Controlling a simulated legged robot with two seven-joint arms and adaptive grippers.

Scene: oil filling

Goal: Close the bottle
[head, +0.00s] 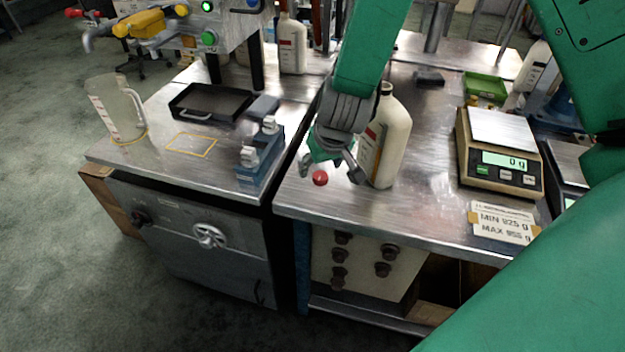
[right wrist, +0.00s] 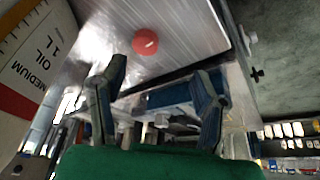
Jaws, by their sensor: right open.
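The cream oil bottle (head: 391,140) stands upright on the right metal table, just right of my right gripper. A red cap (head: 320,178) lies on the table near the front left edge. My right gripper (head: 332,176) is open and empty above the table, with the cap close to its fingers. In the right wrist view the cap (right wrist: 145,42) shows beyond the open fingers (right wrist: 160,90), and the bottle's label (right wrist: 40,60) is at the left. My left gripper is not in view.
A scale (head: 500,150) reading 0 g stands to the right of the bottle, with a MIN/MAX card (head: 503,222) in front. A blue block holder (head: 260,155), a black tray (head: 211,103) and a clear jug (head: 115,108) stand on the left table. A gap separates the tables.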

